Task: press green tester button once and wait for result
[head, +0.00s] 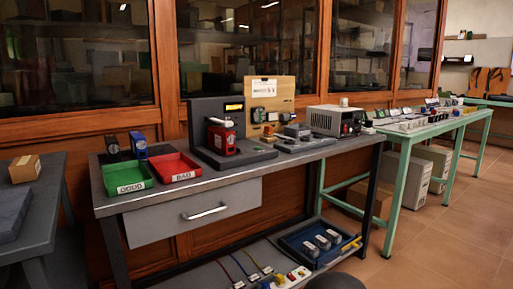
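The tester is a dark grey unit (207,112) with a lit yellow display (234,107), standing on the middle of the workbench in the head view. A red block-like part (221,141) with a pale top stands upright in front of its back panel. The display text is too small to read. I cannot make out a green button on the tester for certain at this size. A green tray (127,177) and a red tray (174,168) lie to the left of the tester, and the red one's label seems to read BAD. My gripper is not in view.
A wooden board (284,92) and a beige power supply (333,121) stand right of the tester. A blue crate (304,242) sits on the lower shelf. Floor (440,240) is clear at right.

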